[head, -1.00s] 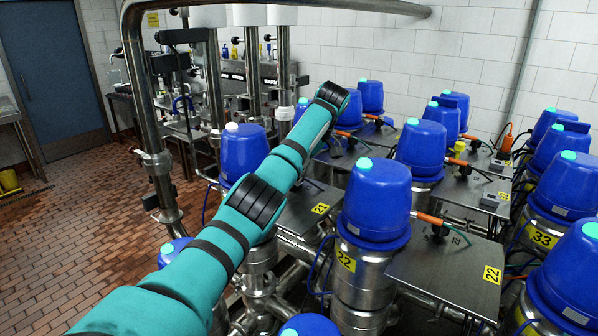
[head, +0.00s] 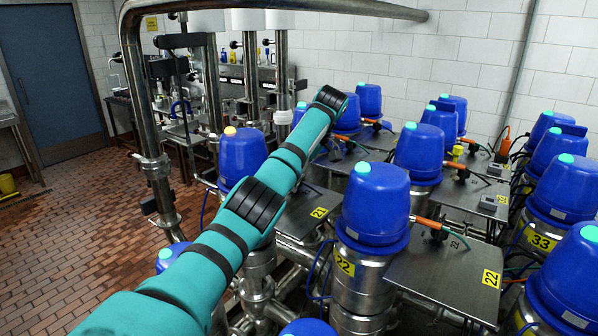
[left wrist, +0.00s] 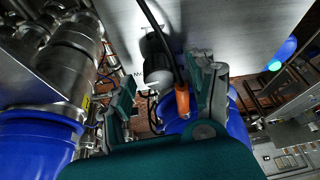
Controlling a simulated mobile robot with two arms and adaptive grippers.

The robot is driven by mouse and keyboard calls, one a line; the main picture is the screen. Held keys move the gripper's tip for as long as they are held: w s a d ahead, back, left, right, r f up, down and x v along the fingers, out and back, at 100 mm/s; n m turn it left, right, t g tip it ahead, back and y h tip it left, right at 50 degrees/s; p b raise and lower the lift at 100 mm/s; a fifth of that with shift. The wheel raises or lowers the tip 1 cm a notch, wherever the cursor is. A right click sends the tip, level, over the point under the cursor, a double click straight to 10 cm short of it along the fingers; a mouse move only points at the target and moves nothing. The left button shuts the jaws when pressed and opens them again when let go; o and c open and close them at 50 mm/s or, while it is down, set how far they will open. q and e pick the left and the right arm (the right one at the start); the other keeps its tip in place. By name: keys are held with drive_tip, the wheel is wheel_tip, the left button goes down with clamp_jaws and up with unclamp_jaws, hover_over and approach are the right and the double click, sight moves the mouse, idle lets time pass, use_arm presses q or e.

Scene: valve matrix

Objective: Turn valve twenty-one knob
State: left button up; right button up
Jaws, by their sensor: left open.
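The valve 21 unit has a blue dome (head: 243,157) with a lit orange top (head: 230,131). A steel plate (head: 300,218) with a yellow 21 label (head: 319,212) lies to its right. My left arm crosses in front and hides most of the plate's far end. In the head view my wrist hides my left fingers. In the left wrist view my left gripper (left wrist: 165,80) is open. A grey knob-like part (left wrist: 158,76) and an orange connector (left wrist: 182,101) with a dark cable lie between the fingers. I cannot tell whether the fingers touch them. My right gripper is out of view.
The valve 22 dome (head: 375,203) and its plate (head: 447,278) stand close on the right. More blue domes, including valve 33 (head: 563,195), crowd the right side. A steel pipe (head: 150,160) rises at left. The tiled floor (head: 80,225) at left is largely clear.

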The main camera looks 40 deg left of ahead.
use_arm(q)
drive_tip(key=v, duration=1.2)
drive_tip(key=shift+d+f, duration=0.1)
idle(0.5)
